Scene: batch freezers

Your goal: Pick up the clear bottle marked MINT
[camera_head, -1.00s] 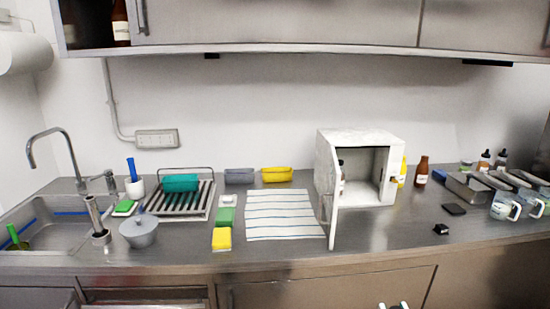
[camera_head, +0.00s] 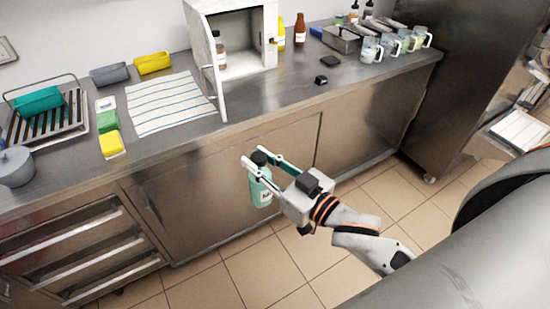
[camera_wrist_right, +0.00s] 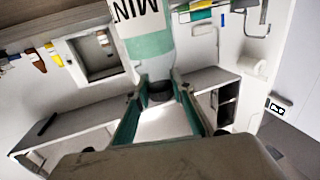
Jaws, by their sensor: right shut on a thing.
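My right gripper (camera_head: 257,158) is shut on a clear bottle (camera_head: 261,190) with pale green contents, a white label and a dark cap. The fingers sit around its neck, just below or at the cap. The bottle hangs upright in the air in front of the counter's lower doors, clear of the floor. In the right wrist view the bottle (camera_wrist_right: 148,42) shows upside down with the letters "MIN" on its label, between the fingers of the right gripper (camera_wrist_right: 158,92). My left gripper is not in view.
On the steel counter (camera_head: 170,155) stand an open white cabinet (camera_head: 250,62) with its door swung forward, a striped cloth (camera_head: 170,102), a brown bottle (camera_head: 300,30) and several glass mugs (camera_head: 372,50). The tiled floor (camera_head: 230,265) around the bottle is clear.

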